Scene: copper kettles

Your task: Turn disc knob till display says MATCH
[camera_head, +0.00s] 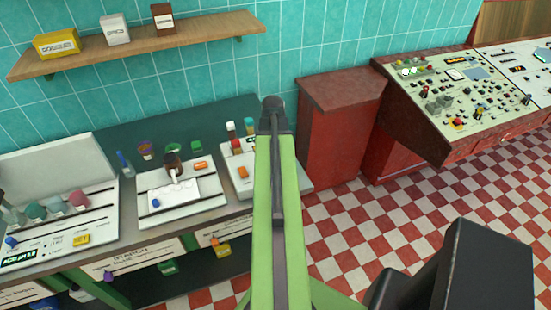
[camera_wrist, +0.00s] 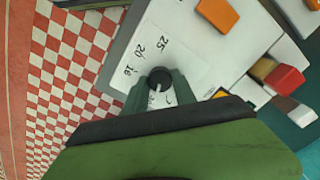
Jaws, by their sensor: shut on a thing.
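In the wrist view, a black disc knob (camera_wrist: 160,78) with a pale pointer mark sits on a white panel (camera_wrist: 195,50). Printed numbers, 25, 20 and 16, curve around it. My gripper (camera_wrist: 159,88) has its two green fingers on either side of the knob, shut on it. In the head view, the white panel (camera_head: 233,187) at the right end of the counter is partly covered by my green arm, which hides the knob and the gripper. No display reading MATCH can be made out in either view.
The panel also carries an orange block (camera_wrist: 217,14) and a red-capped piece (camera_wrist: 284,78). In the head view, a white tray unit (camera_head: 205,207) and a unit with flasks (camera_head: 95,225) stand to the left. A red cabinet (camera_head: 335,135) stands to the right. Checkered floor is open there.

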